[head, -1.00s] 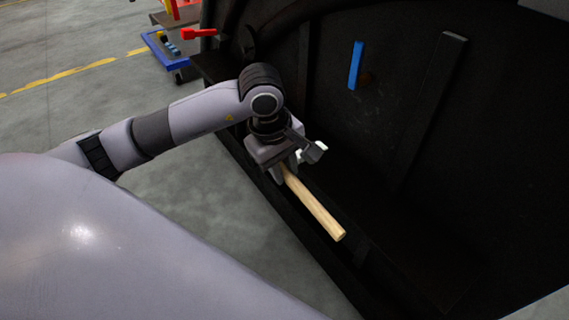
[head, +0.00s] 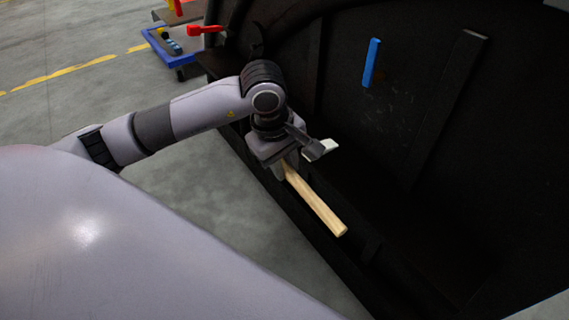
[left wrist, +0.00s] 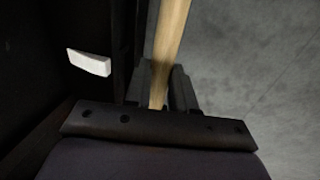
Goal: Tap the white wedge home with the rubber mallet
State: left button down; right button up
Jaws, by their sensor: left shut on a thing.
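My left gripper (head: 279,165) is shut on the pale wooden handle of the mallet (head: 318,205). In the head view the handle slants down to the right, with its free end bare. The handle also shows in the left wrist view (left wrist: 170,40), running up out of the picture between the fingers. The mallet's head cannot be made out in either view. The white wedge (head: 327,147) shows just right of my gripper, partly behind a grey part of it. In the left wrist view the white wedge (left wrist: 88,63) lies left of the handle, apart from it, against dark surfaces. My right gripper is out of view.
A large dark shell with ribs and a low ledge (head: 350,262) fills the right side. A blue bar (head: 371,63) is on its inner wall. A blue tray cart (head: 168,47) and a red item (head: 207,29) are at the back left. Grey floor lies open at left.

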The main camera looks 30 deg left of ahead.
pick_arm(q)
jog(key=shift+w+f+b, duration=0.15)
jog(key=shift+f+b, duration=0.2)
jog(key=shift+f, duration=0.2)
jog(key=shift+w+d+f+b, duration=0.1)
jog(key=shift+w+f+b, duration=0.1)
jog(key=shift+f+b, duration=0.4)
jog(key=shift+w+d+f+b, duration=0.1)
jog(key=shift+w+f+b, duration=0.05)
jog(key=shift+f+b, duration=0.45)
jog(key=shift+w+d+f+b, duration=0.1)
jog(key=shift+w+f+b, duration=0.15)
jog(key=shift+f+b, duration=0.55)
jog(key=shift+w+d+f+b, duration=0.2)
jog(key=shift+w+f+b, duration=0.25)
jog(key=shift+f+b, duration=0.1)
jog(key=shift+w+d+f+b, duration=0.15)
jog(key=shift+w+f+b, duration=0.25)
jog(key=shift+w+b, duration=0.1)
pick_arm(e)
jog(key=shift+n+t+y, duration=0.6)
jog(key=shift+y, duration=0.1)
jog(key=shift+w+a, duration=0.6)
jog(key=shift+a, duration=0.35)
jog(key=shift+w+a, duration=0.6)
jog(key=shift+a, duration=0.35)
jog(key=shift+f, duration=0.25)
